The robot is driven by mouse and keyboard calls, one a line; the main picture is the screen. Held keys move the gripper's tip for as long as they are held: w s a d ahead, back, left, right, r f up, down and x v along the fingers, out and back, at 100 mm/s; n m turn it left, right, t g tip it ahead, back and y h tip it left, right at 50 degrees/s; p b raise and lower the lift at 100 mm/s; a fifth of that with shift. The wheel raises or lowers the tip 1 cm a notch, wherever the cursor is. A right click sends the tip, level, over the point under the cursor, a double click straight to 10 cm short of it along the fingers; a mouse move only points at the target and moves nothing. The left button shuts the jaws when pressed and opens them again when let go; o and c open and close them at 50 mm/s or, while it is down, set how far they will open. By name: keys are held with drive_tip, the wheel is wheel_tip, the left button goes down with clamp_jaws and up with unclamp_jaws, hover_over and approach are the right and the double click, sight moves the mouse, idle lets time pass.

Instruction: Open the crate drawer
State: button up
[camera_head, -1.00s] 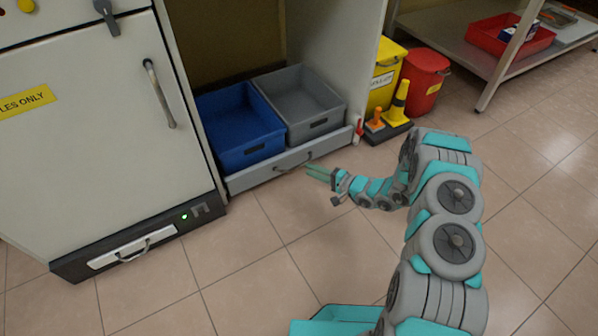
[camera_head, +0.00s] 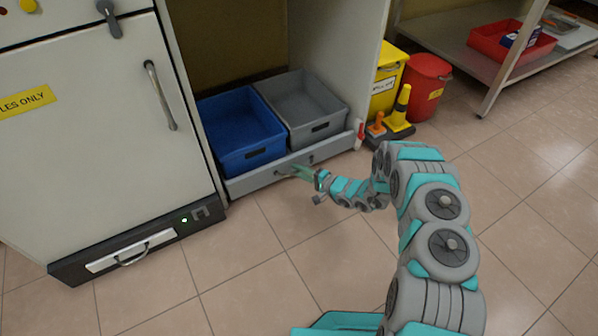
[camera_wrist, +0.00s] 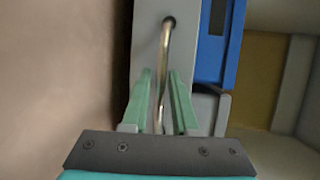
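The crate drawer (camera_head: 250,181) is a low grey tray front at the floor of the open cabinet. It holds a blue crate (camera_head: 240,130) and a grey crate (camera_head: 303,105). Its metal bar handle (camera_wrist: 165,60) runs between the two green fingers of my gripper (camera_wrist: 162,90) in the wrist view. The fingers stand apart on either side of the bar, with a gap on each side. In the head view my gripper (camera_head: 298,171) is at the drawer front and covers part of the handle.
A white cabinet door (camera_head: 90,120) stands left, with a lower drawer handle (camera_head: 131,252) beneath it. A yellow bin (camera_head: 388,80), a red bucket (camera_head: 428,85) and small cones (camera_head: 402,105) stand right of the drawer. The tiled floor in front is clear.

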drive_tip(key=shift+c, duration=0.4)
clamp_jaws()
idle(0.9)
